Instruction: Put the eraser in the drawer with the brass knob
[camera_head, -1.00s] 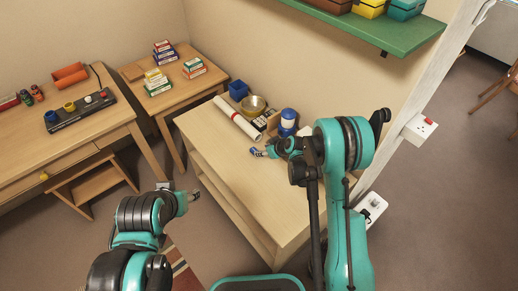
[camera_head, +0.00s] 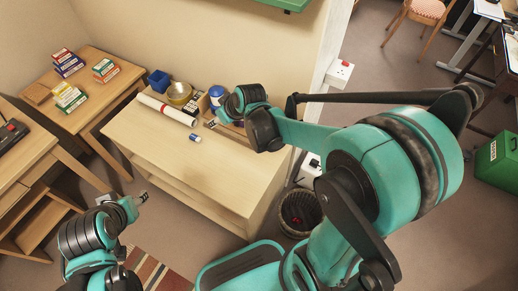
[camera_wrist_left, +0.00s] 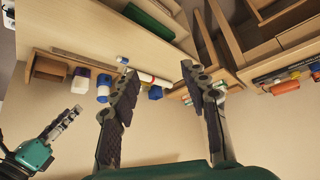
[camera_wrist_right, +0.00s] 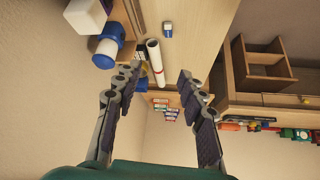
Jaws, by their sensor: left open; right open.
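The eraser (camera_head: 195,137), small, blue and white, lies on the bare top of the low wooden cabinet (camera_head: 150,130). It also shows in the right wrist view (camera_wrist_right: 167,28) and the left wrist view (camera_wrist_left: 122,60). My right gripper (camera_head: 212,124) is open and empty, apart from the eraser, just beyond it to the right in the head view. My left gripper (camera_head: 142,198) is open and empty in front of the cabinet, low and left. The desk (camera_head: 30,160) is cut off at the left edge. I cannot make out the brass knob for sure.
A side table (camera_head: 90,90) holds small boxes. A waste bin (camera_head: 300,212) stands right of the cabinet.

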